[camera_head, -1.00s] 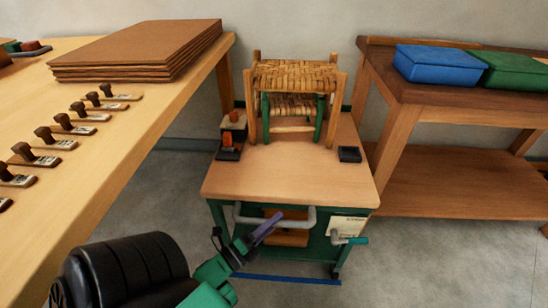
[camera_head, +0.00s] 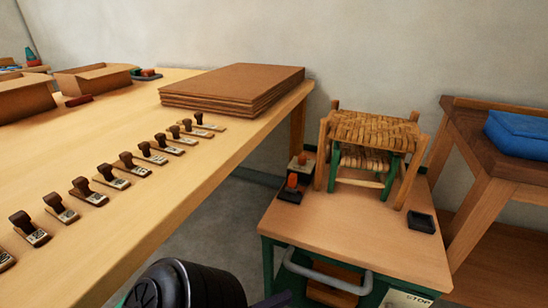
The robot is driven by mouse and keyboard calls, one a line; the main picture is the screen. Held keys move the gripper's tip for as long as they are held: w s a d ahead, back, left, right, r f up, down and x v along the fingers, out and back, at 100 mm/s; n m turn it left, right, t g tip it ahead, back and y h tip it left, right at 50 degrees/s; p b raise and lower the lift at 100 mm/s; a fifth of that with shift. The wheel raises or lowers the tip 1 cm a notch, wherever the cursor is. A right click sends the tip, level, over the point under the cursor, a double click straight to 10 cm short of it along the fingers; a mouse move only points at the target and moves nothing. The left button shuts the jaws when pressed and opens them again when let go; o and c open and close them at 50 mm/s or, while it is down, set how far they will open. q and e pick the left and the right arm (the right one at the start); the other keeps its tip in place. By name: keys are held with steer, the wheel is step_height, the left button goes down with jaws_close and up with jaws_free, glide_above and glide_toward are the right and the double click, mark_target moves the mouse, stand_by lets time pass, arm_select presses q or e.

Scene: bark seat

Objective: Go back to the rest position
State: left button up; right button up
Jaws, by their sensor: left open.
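My left arm comes in at the bottom edge of the head view as a black rounded link. Only a small purple-grey part of my left gripper (camera_head: 272,301) shows beside it, in front of the workbench cart. The rest of the gripper is cut off by the picture's lower edge. It is open, and I see nothing held in it. My right gripper is not in view.
A cart (camera_head: 350,225) carries a woven-seat stool (camera_head: 375,127) and a small black tray (camera_head: 421,222). A long table (camera_head: 110,235) at left holds several stamps and stacked brown boards (camera_head: 232,85). Grey floor shows between table and cart.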

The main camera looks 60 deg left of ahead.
arm_select(q)
steer(key=shift+s+a+f, duration=0.15)
steer(key=shift+s, duration=0.85)
